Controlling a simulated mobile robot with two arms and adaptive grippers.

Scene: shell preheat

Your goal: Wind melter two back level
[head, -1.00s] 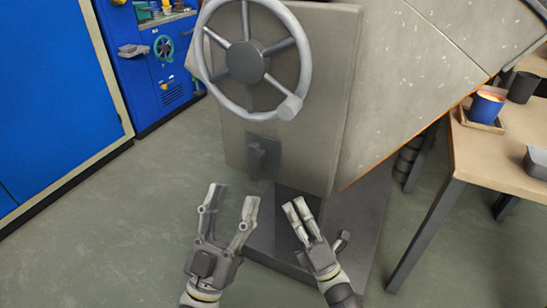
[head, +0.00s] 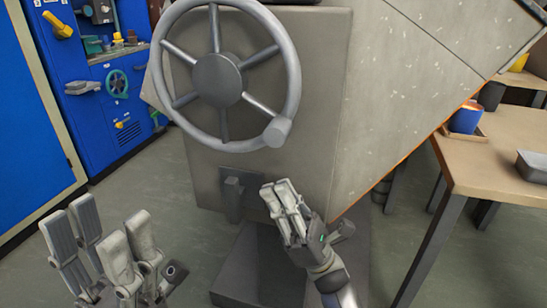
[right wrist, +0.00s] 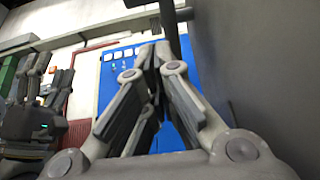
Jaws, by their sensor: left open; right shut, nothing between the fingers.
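The melter (head: 335,110) is a large grey metal housing filling the middle of the head view, with a slanted body on the right. A spoked handwheel (head: 217,66) is on its front, with a round grip knob (head: 277,131) at the rim's lower right. A dark lever in a bracket (head: 232,194) sits below the wheel. My right gripper (head: 282,192) is shut and empty, below the knob and right of the lever. My left gripper (head: 98,228) is open and empty at lower left, away from the wheel; it also shows in the right wrist view (right wrist: 45,80).
A wooden table (head: 500,165) at right holds a blue cup (head: 466,117) on a small tray and a grey pan (head: 532,165). Blue cabinets (head: 100,120) stand behind at left. Grey floor between them and the melter is free.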

